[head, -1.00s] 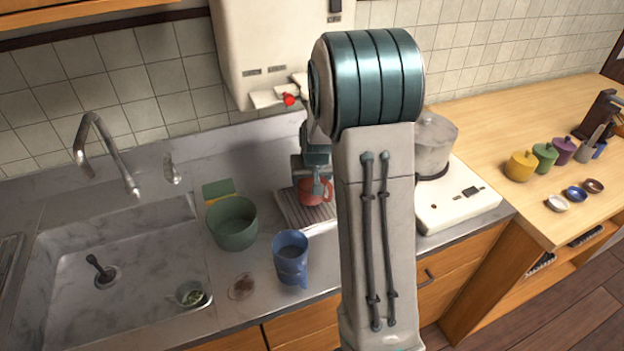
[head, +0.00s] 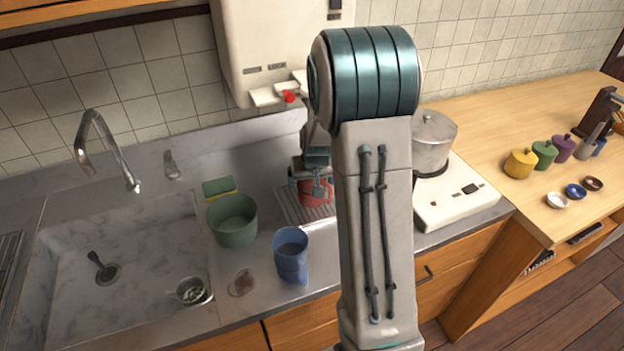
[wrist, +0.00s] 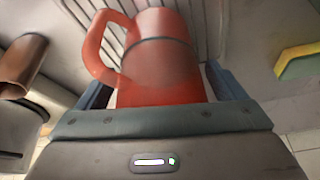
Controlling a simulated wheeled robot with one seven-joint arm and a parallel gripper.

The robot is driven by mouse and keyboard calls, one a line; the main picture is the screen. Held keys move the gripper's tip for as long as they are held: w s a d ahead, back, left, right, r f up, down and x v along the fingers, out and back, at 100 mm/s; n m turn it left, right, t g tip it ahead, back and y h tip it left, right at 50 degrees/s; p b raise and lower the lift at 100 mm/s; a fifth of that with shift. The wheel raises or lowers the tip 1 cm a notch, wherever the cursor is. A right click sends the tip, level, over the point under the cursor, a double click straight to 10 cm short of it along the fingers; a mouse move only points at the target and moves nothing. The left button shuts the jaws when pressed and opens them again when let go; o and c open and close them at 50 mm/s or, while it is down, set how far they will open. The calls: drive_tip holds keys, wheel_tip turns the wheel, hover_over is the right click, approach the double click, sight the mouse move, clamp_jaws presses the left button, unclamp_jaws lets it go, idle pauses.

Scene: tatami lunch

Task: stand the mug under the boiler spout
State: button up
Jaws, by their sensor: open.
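The red mug (head: 316,193) stands on the ribbed drip tray (head: 290,207) below the white boiler (head: 270,50). In the wrist view the mug (wrist: 160,70) shows its handle at the left, with the tray's slats behind it. My gripper (head: 318,178) is at the mug. In the wrist view its jaws (wrist: 160,95) are open, one finger on each side of the mug. Whether they touch it cannot be told. The boiler's red-tipped tap (head: 289,96) is above and left of the mug; my arm hides part of the boiler's underside.
A green pot (head: 233,220) and a blue cup (head: 291,255) stand left and in front of the tray. A yellow-green sponge (head: 220,188) lies behind the pot. A hotplate (head: 455,200) with a steel pot (head: 432,140) is at right. The sink (head: 120,265) is at left.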

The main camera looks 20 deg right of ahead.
drive_tip(key=b+v, duration=0.1)
drive_tip(key=v, duration=1.1)
drive_tip(key=s+a+r+n, duration=0.1)
drive_tip(key=s+a, duration=0.2)
drive_tip(key=s, duration=0.4)
drive_tip(key=s+a+r+n+g, duration=0.1)
drive_tip(key=s+a, duration=0.3)
drive_tip(key=s, duration=0.4)
drive_tip(key=s+a+r+y, duration=0.1)
drive_tip(key=s+a, duration=0.2)
drive_tip(key=s, duration=0.4)
drive_tip(key=shift+s+n, duration=0.3)
drive_tip(key=shift+n, duration=0.1)
drive_tip(key=shift+a, duration=0.15)
